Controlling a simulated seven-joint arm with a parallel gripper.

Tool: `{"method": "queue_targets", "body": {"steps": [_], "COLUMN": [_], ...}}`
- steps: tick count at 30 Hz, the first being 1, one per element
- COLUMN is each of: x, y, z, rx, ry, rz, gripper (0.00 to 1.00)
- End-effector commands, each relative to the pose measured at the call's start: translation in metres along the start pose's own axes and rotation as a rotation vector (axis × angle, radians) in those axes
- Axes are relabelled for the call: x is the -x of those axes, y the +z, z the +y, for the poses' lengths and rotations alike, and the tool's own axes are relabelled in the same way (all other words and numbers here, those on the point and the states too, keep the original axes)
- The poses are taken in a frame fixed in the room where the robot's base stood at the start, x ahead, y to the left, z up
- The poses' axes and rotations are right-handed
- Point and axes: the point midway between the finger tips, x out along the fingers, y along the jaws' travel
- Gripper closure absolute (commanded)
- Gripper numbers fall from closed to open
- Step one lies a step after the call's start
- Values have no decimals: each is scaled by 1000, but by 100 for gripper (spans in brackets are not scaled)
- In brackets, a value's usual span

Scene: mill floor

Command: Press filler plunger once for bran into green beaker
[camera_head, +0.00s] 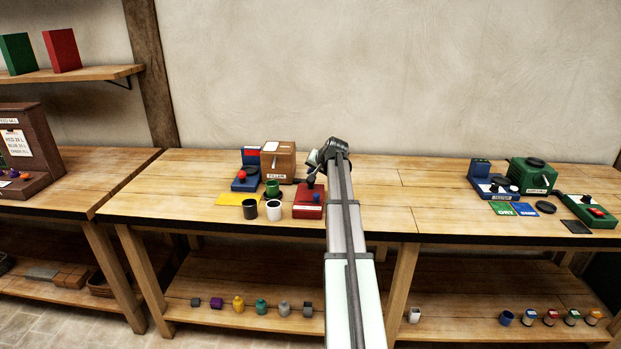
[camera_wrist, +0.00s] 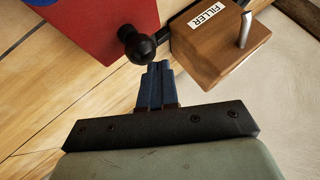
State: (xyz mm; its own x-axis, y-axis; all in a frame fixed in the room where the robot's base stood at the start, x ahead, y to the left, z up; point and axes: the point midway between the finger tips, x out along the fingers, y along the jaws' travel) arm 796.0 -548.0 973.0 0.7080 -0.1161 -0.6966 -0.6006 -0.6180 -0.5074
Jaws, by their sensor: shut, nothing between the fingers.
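The filler is a brown wooden box (camera_head: 278,163) with a white FILLER label, on the middle bench. In the wrist view its labelled block (camera_wrist: 208,50) is at upper right. A black ball knob (camera_wrist: 140,46), apparently the plunger, sits on a short dark stem beside the block. My gripper (camera_wrist: 158,66) is shut and empty, its blue fingertips close to the knob; I cannot tell whether they touch. In the head view my gripper (camera_head: 314,168) is just right of the filler, partly hidden by my wrist. The green beaker (camera_head: 272,188) stands in front of the filler.
A red box (camera_head: 308,203) stands in front of the gripper. A blue device with a red knob (camera_head: 243,178) is left of the filler. A black cup (camera_head: 250,209), white cup (camera_head: 273,210) and yellow mat (camera_head: 236,199) are in front.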

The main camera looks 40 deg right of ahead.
Motion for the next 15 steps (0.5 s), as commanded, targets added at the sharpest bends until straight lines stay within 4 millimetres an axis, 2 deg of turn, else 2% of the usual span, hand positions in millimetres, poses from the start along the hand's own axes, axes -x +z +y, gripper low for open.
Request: {"method": "queue_targets", "body": {"steps": [15], "x": [-4], "y": [3], "z": [3], "rx": [0], "ry": [0], "rz": [0], "gripper": [100]}}
